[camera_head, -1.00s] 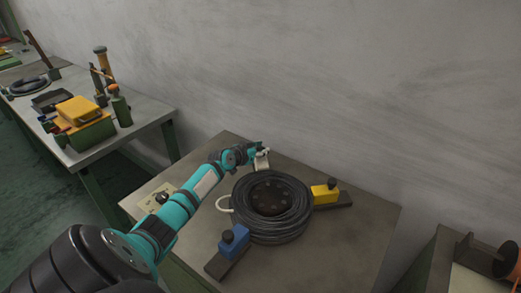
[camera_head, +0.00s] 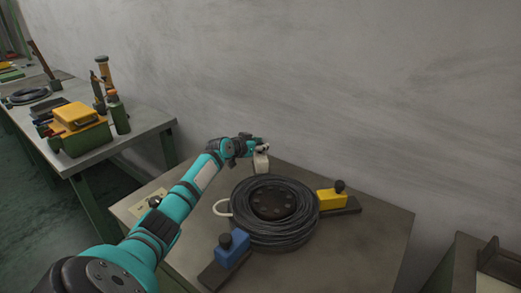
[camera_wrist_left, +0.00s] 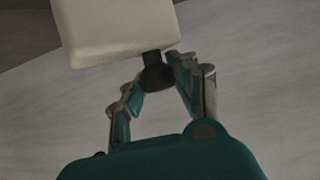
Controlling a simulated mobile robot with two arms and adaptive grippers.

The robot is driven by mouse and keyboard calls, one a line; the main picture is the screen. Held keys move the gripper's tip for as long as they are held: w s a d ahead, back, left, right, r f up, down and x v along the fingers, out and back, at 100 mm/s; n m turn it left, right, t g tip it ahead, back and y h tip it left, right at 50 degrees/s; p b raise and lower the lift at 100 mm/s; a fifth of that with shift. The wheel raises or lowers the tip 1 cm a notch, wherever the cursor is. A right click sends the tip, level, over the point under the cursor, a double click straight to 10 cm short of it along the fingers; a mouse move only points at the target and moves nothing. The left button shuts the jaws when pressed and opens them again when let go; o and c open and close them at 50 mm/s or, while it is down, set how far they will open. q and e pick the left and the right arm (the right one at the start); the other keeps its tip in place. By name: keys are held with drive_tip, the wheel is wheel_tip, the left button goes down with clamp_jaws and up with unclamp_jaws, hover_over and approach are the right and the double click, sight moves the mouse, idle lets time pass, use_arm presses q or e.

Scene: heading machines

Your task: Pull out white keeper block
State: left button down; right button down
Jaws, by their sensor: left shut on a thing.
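The white keeper block (camera_head: 261,164) is at the far side of the black coil (camera_head: 262,232), near the table's back edge. My left gripper (camera_head: 262,148) is shut on the block's dark knob. The left wrist view shows the pale block (camera_wrist_left: 116,28) large at the top, slightly tilted, with its dark knob (camera_wrist_left: 156,76) between the fingertips (camera_wrist_left: 159,70). I cannot tell whether the block touches the table. A blue block (camera_head: 231,247) and a yellow block (camera_head: 331,199), each with a dark knob, sit beside the coil. My right gripper is out of view.
The table (camera_head: 370,243) has bare room at the right and front. A white loop (camera_head: 221,208) sticks out at the coil's left. A pale panel (camera_head: 145,203) lies at the table's left. Another bench at left holds a yellow-topped green box (camera_head: 83,137) and bottles. A wall stands behind.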

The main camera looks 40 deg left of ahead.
use_arm(q)
drive_tip(key=shift+a+r, duration=0.15)
drive_tip(key=shift+r, duration=0.05)
drive_tip(key=c, duration=1)
unclamp_jaws()
drive_tip(key=shift+f, duration=0.1)
drive_tip(key=shift+s, duration=0.15)
drive_tip(key=v, duration=1.1)
drive_tip(key=shift+s, duration=0.35)
